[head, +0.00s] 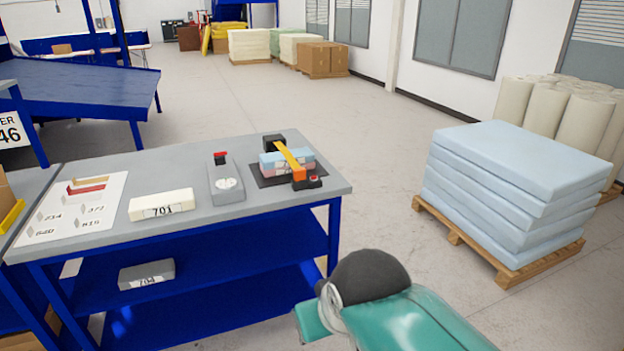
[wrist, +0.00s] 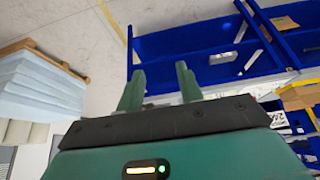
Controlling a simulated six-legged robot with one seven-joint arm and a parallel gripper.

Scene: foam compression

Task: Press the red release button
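The red release button (head: 313,179) is a small red spot on the black end block at the front right of a strap fixture. A yellow strap (head: 288,157) runs over pink and blue foam (head: 272,165) to an orange part beside the button. The fixture sits on a dark mat near the right end of the grey-topped workbench (head: 115,165). My gripper (wrist: 158,88) shows in the wrist view with two green fingers spread apart and nothing between them. In the head view my arm is in front of the bench, well short of the fixture; the fingertips are not clear there.
A grey gauge with a red top (head: 226,182) stands left of the fixture, then a white foam block (head: 161,204) and a printed sheet (head: 74,207). A grey block (head: 146,274) lies on the lower shelf. Pale blue foam slabs (head: 510,190) are stacked on a pallet at right. Floor between is clear.

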